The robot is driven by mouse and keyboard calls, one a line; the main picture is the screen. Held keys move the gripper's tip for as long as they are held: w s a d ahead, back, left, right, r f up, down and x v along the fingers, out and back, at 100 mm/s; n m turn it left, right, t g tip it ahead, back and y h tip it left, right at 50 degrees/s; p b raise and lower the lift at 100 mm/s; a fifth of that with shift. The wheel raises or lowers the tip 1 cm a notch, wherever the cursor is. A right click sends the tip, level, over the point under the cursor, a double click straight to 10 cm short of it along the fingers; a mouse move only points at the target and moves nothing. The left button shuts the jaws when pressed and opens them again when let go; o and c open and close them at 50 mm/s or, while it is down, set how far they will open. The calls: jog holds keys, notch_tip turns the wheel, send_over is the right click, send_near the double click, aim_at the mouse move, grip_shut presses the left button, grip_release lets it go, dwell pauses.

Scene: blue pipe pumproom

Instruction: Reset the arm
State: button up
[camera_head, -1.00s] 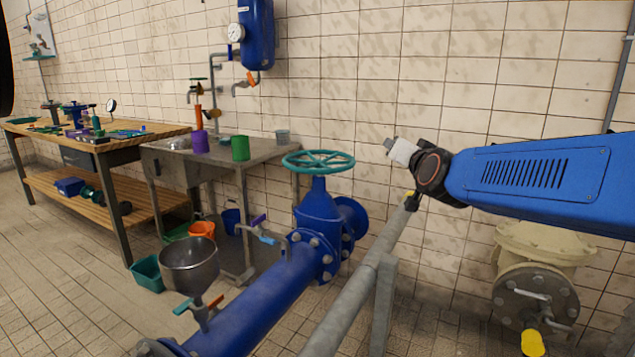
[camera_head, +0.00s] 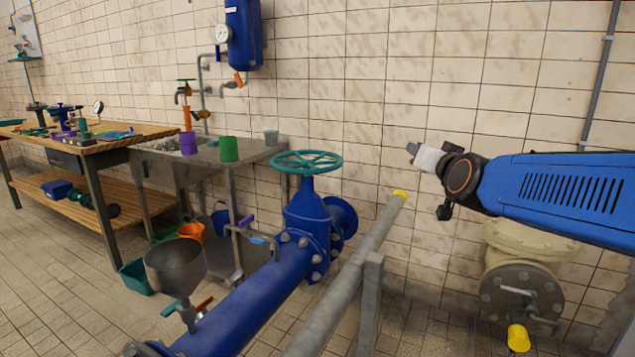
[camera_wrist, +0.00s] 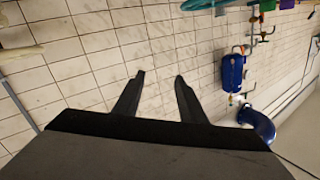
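My gripper (camera_wrist: 160,76) shows in the wrist view with its two dark fingers spread apart. Only tiled wall is seen between them, so it is open and empty. In the head view my blue arm reaches in from the right, in front of the tiled wall. The fingers themselves are not clear in the head view. The arm's end is up and to the right of the grey pipe's yellow cap (camera_head: 400,195) and appears apart from it.
A grey pipe (camera_head: 345,275) and a blue pipe with a teal handwheel (camera_head: 307,162) stand in front. A beige flanged valve (camera_head: 522,290) is below my arm. A metal sink table (camera_head: 255,152) and a wooden workbench (camera_head: 125,147) stand left. The wall beside the arm is bare.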

jog(key=s+d+f+n+g, duration=0.2)
jog(key=s+f+g, duration=0.4)
jog(key=s+f, duration=0.95)
jog(key=s+d+f+n+g, duration=0.15)
jog(key=s+f+g, duration=0.45)
jog(key=s+f, duration=1)
jog(key=w+a+r+m+y, duration=0.1)
jog(key=w+a+r+y, duration=0.35)
jog(key=w, duration=0.75)
jog(key=w+a+r+m+y, duration=0.1)
jog(key=w+a+r, duration=0.5)
jog(key=w, duration=0.5)
jog(key=w+a+r+y, duration=0.3)
jog(key=w+r, duration=0.3)
jog(key=w, duration=0.6)
jog(key=w+d+f+m+t+y, duration=0.1)
jog(key=w+d+m+t+y, duration=0.15)
jog(key=w, duration=1.55)
jog(key=w+d+f+m+t+y, duration=0.1)
jog(key=w+f+m+t+y, duration=0.15)
jog(key=w, duration=1.45)
jog(key=r+x, duration=0.1)
jog(key=x, duration=1.7)
grip_shut()
